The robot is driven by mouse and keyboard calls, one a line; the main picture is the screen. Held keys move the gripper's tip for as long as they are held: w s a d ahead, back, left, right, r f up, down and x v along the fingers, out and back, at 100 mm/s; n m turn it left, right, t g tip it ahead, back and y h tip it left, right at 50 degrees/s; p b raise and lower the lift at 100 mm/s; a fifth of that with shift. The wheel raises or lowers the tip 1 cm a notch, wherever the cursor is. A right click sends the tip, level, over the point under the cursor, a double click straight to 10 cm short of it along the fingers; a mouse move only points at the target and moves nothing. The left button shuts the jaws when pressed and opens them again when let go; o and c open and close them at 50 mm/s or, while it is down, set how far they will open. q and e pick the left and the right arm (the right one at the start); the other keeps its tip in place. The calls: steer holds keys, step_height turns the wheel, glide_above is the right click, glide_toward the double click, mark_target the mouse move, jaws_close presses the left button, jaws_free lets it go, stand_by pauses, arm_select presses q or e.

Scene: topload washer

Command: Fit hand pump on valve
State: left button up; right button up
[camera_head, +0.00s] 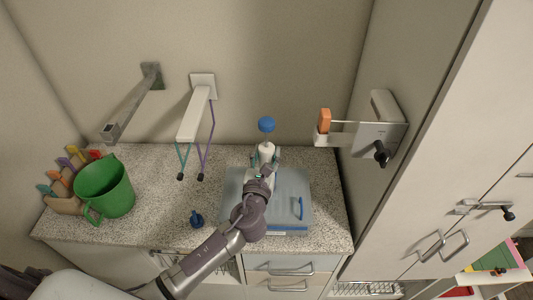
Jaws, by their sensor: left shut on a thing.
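My left gripper (264,166) is shut on a white bottle-shaped piece with a round blue top (266,124), which looks like the hand pump. It stands roughly upright in the fingers, over the back part of a grey-blue flat case. The fingers and wrist hide its lower part, so I cannot tell whether it touches the case. I cannot tell for sure which thing is the valve; a small blue fitting (197,219) sits on the counter left of my forearm. My right gripper is not in view.
The flat case (298,184) lies on the speckled counter (152,205). A green jug (104,187) and a rack of coloured pieces (66,177) are at left. Wall arms (196,117) and a metal bracket with a dark knob (370,136) jut out over the counter.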

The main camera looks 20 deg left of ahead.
arm_select(q)
steer(key=shift+f+b, duration=1.15)
steer(key=shift+f, duration=0.35)
steer(key=o, duration=1.4)
steer(key=s, duration=0.4)
steer(key=s+d, duration=0.1)
steer(key=s, duration=0.7)
steer(key=shift+d, duration=0.2)
